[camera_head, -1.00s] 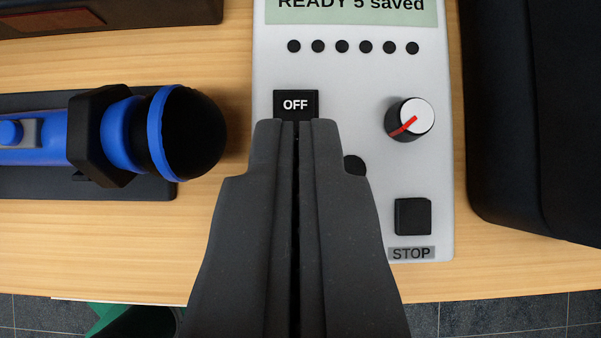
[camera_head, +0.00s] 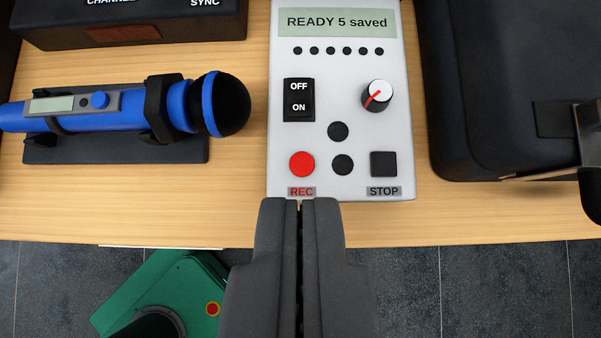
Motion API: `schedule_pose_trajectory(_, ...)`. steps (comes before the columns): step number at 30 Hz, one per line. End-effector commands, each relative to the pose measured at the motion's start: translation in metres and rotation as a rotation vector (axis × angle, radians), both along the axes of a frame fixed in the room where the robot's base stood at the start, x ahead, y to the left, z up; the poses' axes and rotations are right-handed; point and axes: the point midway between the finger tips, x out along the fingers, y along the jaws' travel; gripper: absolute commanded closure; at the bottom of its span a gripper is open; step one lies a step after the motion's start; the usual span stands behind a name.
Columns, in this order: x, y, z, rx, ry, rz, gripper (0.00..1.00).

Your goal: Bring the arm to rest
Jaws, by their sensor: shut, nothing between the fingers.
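My gripper (camera_head: 299,203) is shut and empty, its fingertips at the lower edge of the white control panel in the picture, just below the REC label. The control panel (camera_head: 354,120) has a display reading "READY 5 saved" (camera_head: 338,22), an OFF/ON rocker switch (camera_head: 299,100), a red REC button (camera_head: 302,164), a black STOP button (camera_head: 383,164) and a knob with a red pointer (camera_head: 377,95). I cannot tell whether the fingertips touch the panel or hover above it.
A blue microphone (camera_head: 120,112) lies in a black cradle (camera_head: 115,151) at left. A black box (camera_head: 130,28) stands at top left and a black case (camera_head: 490,90) at right. The wooden table's (camera_head: 140,215) near edge crosses below; grey tiled floor (camera_head: 500,290) lies beyond it.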

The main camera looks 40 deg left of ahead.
Motion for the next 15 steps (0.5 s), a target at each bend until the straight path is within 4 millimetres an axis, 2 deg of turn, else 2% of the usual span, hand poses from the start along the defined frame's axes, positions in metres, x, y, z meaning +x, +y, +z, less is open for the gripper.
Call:
schedule_pose_trajectory(2, 0.001, 0.000, 0.009, -0.005, -0.009, -0.016, 1.00)
schedule_pose_trajectory(5, 0.002, 0.001, 0.040, -0.013, -0.044, -0.077, 1.00)
schedule_pose_trajectory(8, 0.000, 0.005, 0.090, -0.021, -0.100, -0.180, 1.00)
schedule_pose_trajectory(9, -0.003, 0.007, 0.115, -0.019, -0.131, -0.229, 1.00)
schedule_pose_trajectory(11, -0.007, 0.011, 0.152, -0.012, -0.181, -0.305, 1.00)
schedule_pose_trajectory(15, -0.029, 0.023, 0.234, 0.034, -0.304, -0.470, 1.00)
